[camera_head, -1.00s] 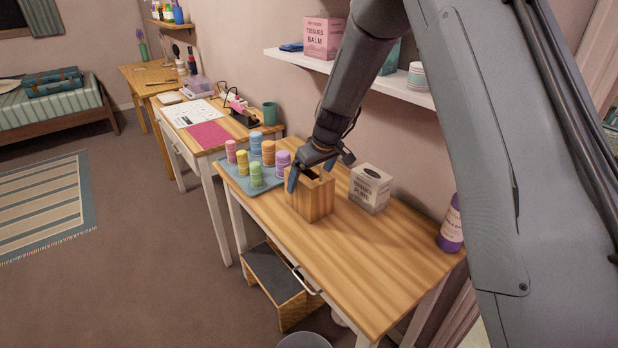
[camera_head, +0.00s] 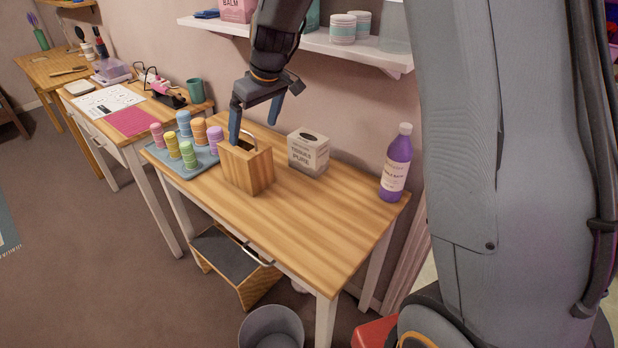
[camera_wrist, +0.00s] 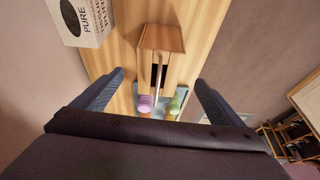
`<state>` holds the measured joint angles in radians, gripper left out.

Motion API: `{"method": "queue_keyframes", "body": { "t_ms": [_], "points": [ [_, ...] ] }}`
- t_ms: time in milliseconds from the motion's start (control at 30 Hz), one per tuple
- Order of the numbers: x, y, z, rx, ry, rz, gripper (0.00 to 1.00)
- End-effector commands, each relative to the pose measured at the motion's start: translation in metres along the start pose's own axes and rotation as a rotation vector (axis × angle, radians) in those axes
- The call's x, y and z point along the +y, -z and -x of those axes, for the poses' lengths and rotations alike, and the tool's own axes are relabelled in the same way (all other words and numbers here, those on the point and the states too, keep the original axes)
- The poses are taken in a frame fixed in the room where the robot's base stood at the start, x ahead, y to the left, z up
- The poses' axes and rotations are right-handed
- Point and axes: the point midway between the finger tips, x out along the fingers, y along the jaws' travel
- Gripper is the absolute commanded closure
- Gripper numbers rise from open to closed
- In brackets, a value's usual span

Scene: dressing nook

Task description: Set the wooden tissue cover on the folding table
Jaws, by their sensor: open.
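The wooden tissue cover (camera_head: 247,170) is a light wood box with a dark slot and a thin pale loop on top. It stands upright on the wooden tabletop with white legs (camera_head: 290,225); I cannot tell whether this table folds. My gripper (camera_head: 256,117) is open and empty above the cover, one finger in front of its upper left edge in the picture. In the wrist view, the cover (camera_wrist: 165,42) lies ahead between the spread fingers (camera_wrist: 160,82), apart from them.
A tray (camera_head: 163,164) of several coloured spools stands left of the cover, a printed tissue box (camera_head: 308,152) right, and a purple bottle (camera_head: 396,165) farther right. A shelf (camera_head: 340,47) hangs above. A step stool (camera_head: 235,262) and bin (camera_head: 271,328) are below. The front tabletop is clear.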

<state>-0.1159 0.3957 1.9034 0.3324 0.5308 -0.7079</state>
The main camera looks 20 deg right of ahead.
Motion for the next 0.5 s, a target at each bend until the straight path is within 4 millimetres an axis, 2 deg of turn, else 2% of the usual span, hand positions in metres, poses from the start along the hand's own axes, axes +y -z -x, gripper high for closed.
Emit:
{"method": "queue_keyframes", "body": {
  "t_ms": [67,167,300,400,500],
  "points": [
    [-0.003,-0.031,0.006,-0.035,-0.007,-0.053,0.08],
    [-0.009,-0.09,0.017,-0.099,-0.023,-0.159,0.08],
    [-0.026,-0.18,0.033,-0.195,-0.057,-0.321,0.08],
    [-0.04,-0.236,0.042,-0.251,-0.082,-0.418,0.08],
    [-0.052,-0.278,0.049,-0.29,-0.103,-0.491,0.08]
  ]
}}
